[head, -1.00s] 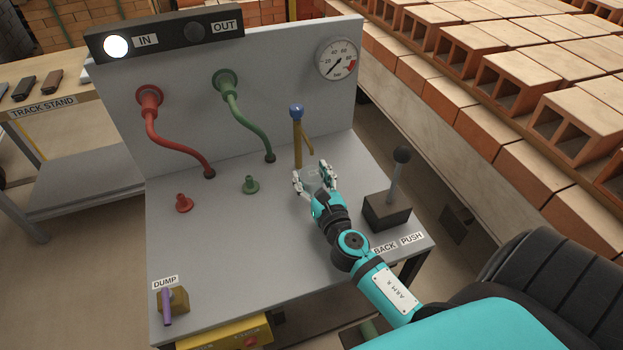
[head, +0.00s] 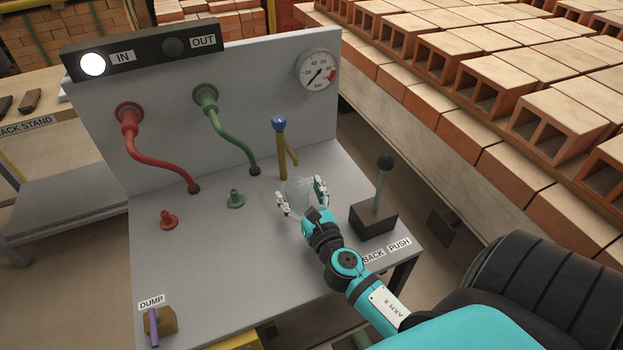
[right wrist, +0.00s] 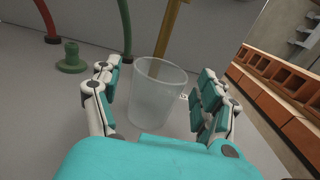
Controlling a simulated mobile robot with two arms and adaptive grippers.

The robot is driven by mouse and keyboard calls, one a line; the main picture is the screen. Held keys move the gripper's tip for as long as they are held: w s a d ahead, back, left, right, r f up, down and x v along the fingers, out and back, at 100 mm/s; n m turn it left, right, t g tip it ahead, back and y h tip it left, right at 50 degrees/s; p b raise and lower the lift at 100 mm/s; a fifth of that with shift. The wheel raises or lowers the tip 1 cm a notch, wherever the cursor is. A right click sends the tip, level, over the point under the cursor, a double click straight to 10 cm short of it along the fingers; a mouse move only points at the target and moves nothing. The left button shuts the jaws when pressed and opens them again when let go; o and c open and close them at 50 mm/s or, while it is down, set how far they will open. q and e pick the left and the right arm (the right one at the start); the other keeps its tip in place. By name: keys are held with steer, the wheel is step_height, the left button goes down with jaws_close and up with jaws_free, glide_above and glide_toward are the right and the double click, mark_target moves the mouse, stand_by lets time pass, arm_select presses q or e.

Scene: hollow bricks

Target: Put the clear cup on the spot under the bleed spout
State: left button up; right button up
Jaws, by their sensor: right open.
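The clear cup (head: 297,192) stands upright on the grey bench top, in front of the brass bleed pipe (head: 283,160) with its blue knob and slanting spout (head: 292,154). In the head view my right gripper (head: 304,198) reaches around the cup from the front. The spot under the spout cannot be made out. My left gripper is not in view.
A black-knobbed lever (head: 383,185) on a dark box stands right of my right gripper. A green fitting (head: 235,199) and a red fitting (head: 168,220) stand to the left. A purple-handled dump valve (head: 158,325) sits at the front left. The bench's middle front is clear.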

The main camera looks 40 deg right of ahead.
steer(key=b+v, duration=0.2)
steer(key=v, duration=0.6)
steer(key=shift+s+f, duration=0.1)
steer(key=shift+s, duration=0.15)
steer(key=shift+s+a+b, duration=0.1)
steer(key=shift+s+b, duration=0.25)
steer(key=shift+s, duration=0.25)
